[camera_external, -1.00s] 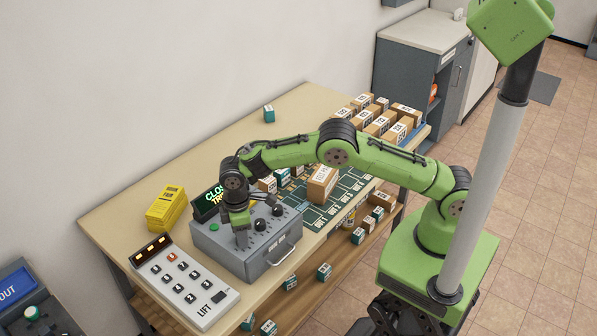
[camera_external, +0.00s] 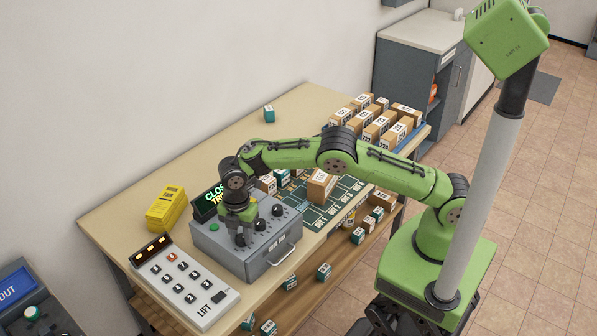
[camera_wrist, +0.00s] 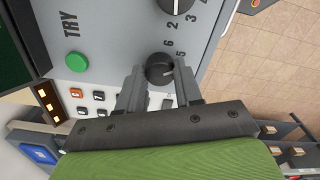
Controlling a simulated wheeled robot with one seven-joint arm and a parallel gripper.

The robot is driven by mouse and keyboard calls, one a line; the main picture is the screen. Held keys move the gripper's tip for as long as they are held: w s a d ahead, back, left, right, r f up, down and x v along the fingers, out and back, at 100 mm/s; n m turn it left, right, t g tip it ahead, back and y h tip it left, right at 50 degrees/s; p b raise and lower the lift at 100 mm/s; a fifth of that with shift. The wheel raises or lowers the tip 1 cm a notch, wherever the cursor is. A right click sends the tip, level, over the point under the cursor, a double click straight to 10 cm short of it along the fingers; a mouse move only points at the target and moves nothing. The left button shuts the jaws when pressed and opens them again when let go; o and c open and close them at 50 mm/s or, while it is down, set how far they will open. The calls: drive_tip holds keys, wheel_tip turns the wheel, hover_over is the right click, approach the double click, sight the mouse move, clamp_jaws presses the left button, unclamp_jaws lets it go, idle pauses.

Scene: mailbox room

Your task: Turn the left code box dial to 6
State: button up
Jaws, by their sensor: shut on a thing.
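The grey code box (camera_external: 262,252) stands on the table with black dials along its sloped top. My gripper (camera_external: 241,240) points down over its left dial. In the wrist view the left dial (camera_wrist: 160,69) is a round black knob between the two fingers of my gripper (camera_wrist: 159,73), which is shut on it. In the outside view my gripper hides most of this dial. The middle dial (camera_external: 261,225) is free.
A green TRY button (camera_wrist: 77,59) is on the box. A lit green display (camera_external: 212,202) stands behind it. A white LIFT keypad (camera_external: 185,283) is close on the left, a yellow stack (camera_external: 166,208) behind that. Parcels (camera_external: 322,185) stand to the right.

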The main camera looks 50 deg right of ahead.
sight(241, 237)
drive_tip(key=n+b, duration=0.1)
drive_tip(key=n, duration=0.3)
drive_tip(key=shift+n, duration=0.3)
drive_tip(key=shift+r+n+b, duration=0.1)
drive_tip(key=shift+n+b, duration=0.3)
drive_tip(key=shift+n, duration=1.5)
drive_tip(key=o, duration=1)
drive_tip(key=shift+o, duration=0.2)
wheel_tip(241, 237, up, 16)
drive_tip(key=p, duration=0.5)
drive_tip(key=shift+p, duration=0.4)
drive_tip(key=shift+f, duration=0.2)
